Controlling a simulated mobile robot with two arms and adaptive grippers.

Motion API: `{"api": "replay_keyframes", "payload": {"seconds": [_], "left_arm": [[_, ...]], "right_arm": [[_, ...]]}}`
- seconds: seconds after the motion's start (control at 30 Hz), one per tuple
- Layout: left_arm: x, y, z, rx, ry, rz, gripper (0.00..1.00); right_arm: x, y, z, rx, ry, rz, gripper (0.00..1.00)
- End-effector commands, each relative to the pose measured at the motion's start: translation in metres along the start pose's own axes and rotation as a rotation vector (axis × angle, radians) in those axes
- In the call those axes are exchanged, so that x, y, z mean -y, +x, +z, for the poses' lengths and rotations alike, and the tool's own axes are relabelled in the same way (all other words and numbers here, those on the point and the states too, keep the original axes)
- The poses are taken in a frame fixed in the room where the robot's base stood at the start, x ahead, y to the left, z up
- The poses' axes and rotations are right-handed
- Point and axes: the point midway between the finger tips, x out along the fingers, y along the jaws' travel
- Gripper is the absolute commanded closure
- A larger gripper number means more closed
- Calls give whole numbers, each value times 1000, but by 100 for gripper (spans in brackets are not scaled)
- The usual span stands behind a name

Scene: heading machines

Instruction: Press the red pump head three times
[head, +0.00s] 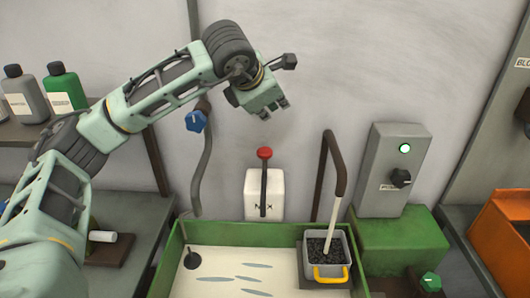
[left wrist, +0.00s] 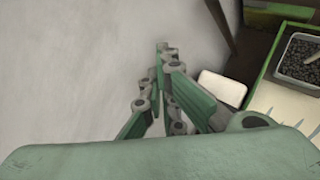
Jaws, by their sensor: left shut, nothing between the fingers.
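The red pump head (head: 264,153) sits on top of a white container (head: 278,190) behind the green-rimmed tray, with a dark tube running down the container's front. My left gripper (head: 275,112) is above the pump head in the head view, apart from it, with its fingers pointing down. It is shut and empty. In the left wrist view, its fingers (left wrist: 165,60) show, and a corner of the white container (left wrist: 222,88) shows beside them. The red pump head is not visible in the left wrist view. My right gripper is not in view.
A green tray (head: 165,268) with a pale floor holds a grey bin of dark granules (head: 338,268) with a yellow handle. A grey control box (head: 375,165) stands right. A blue valve knob (head: 196,121) is on the wall pipe. Bottles (head: 62,90) stand on the left shelf.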

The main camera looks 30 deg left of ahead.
Motion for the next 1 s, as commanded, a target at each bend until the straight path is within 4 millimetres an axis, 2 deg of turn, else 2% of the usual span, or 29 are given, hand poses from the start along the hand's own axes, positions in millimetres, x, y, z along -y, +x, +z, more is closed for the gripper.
{"api": "replay_keyframes", "payload": {"seconds": [0.37, 0.5, 1.0], "left_arm": [[31, 42, -30, 0, 0, 0, 100], [36, 50, -36, 1, 0, 0, 100], [37, 50, -36, 1, 0, 0, 100]], "right_arm": [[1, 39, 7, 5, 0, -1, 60], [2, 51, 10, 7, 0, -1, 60], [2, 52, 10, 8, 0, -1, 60]]}}
